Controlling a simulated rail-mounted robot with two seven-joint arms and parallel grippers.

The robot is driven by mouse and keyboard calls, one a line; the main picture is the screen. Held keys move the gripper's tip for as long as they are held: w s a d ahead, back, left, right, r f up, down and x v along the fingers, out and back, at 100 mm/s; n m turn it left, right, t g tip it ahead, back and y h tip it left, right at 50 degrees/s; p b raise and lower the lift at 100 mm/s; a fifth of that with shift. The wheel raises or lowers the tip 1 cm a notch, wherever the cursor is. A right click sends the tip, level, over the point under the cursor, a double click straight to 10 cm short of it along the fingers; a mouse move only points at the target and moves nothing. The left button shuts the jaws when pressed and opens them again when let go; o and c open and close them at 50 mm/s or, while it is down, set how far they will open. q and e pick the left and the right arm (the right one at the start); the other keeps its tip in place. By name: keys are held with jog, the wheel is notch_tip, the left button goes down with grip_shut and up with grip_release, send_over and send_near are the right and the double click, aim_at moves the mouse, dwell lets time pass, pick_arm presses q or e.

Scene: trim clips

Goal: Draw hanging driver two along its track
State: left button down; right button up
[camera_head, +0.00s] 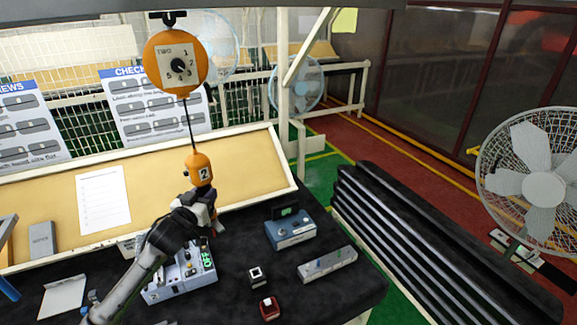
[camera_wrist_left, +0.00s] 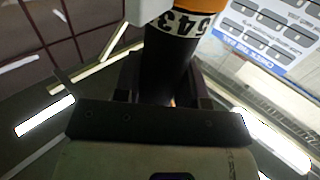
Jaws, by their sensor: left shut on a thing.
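The hanging driver two has an orange body (camera_head: 200,170) marked 2 and hangs on a dark cable below a round orange balancer (camera_head: 176,63) labelled TWO. The balancer hangs from a dark trolley (camera_head: 168,17) at the top edge. My left gripper (camera_head: 203,205) is shut on the driver's dark lower part, just below the orange body. In the left wrist view the dark cylinder of the driver (camera_wrist_left: 168,65) stands between the two fingers, with a white numbered band and orange above it. The driver's lower tip is hidden by the gripper. My right gripper is not in view.
Below, the black bench holds a grey device with a green display (camera_head: 185,275), a blue-grey box (camera_head: 290,232), a grey bar (camera_head: 328,264) and a red block (camera_head: 269,307). A tan sloped board (camera_head: 240,165) stands behind. A white fan (camera_head: 543,188) is at far right.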

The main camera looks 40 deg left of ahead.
pick_arm(q)
jog(key=s+a+f+p, duration=0.1)
jog(key=s+a+p, duration=0.3)
jog(key=s, duration=1.1)
jog(key=s+a+f+p, duration=0.2)
jog(key=s+a+p, duration=0.3)
jog(key=s+a, duration=0.5)
jog(key=shift+s+a, duration=0.2)
jog(key=shift+s, duration=2.8)
jog(key=c, duration=0.6)
grip_release()
